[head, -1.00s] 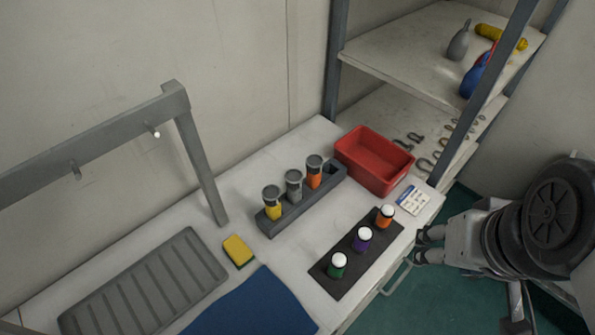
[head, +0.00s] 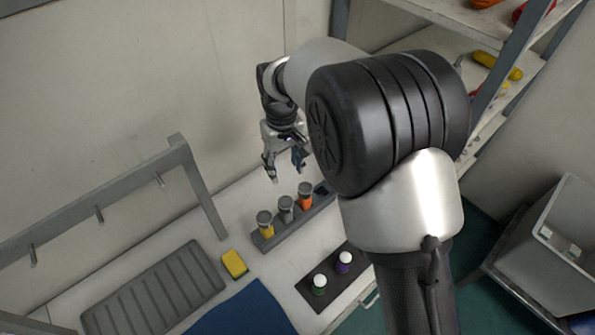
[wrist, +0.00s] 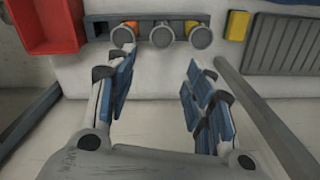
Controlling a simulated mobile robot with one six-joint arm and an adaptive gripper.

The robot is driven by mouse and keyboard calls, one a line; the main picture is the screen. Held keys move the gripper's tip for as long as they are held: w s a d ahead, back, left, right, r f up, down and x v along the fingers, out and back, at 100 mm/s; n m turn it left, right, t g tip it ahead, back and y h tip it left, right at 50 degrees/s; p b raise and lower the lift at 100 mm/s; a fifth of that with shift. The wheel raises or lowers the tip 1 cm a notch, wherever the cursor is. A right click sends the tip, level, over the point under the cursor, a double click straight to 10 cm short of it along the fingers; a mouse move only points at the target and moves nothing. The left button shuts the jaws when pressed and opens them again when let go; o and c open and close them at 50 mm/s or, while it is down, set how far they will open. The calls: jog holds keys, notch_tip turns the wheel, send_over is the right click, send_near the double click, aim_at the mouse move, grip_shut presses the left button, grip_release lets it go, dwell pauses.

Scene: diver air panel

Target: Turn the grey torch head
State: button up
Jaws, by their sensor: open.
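The grey torch (head: 286,209) stands upright in the middle of a dark rack (head: 266,242), between a yellow torch (head: 265,225) and an orange torch (head: 305,197). Its round grey head (wrist: 162,35) faces the camera in the wrist view. My gripper (head: 286,174) is open and empty, above the rack and apart from the torches. In the wrist view, the gap between my fingers (wrist: 162,62) lines up sideways with the grey torch, which shows just past the fingertips.
An empty slot is at the rack's orange end. A red bin (wrist: 48,22) stands beside that end. A yellow sponge (head: 234,264), a ribbed grey tray (head: 155,295) and a dark mat with capped bottles (head: 344,262) are nearby. A grey frame (head: 204,190) rises at the left.

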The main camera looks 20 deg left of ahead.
aim_at(285, 201)
jog(key=f, duration=1.7)
jog(key=shift+s+a+f+b, duration=0.1)
jog(key=shift+a+f+b, duration=0.1)
jog(key=shift+f+b, duration=0.2)
jog(key=shift+c, duration=0.6)
jog(key=c, duration=0.7)
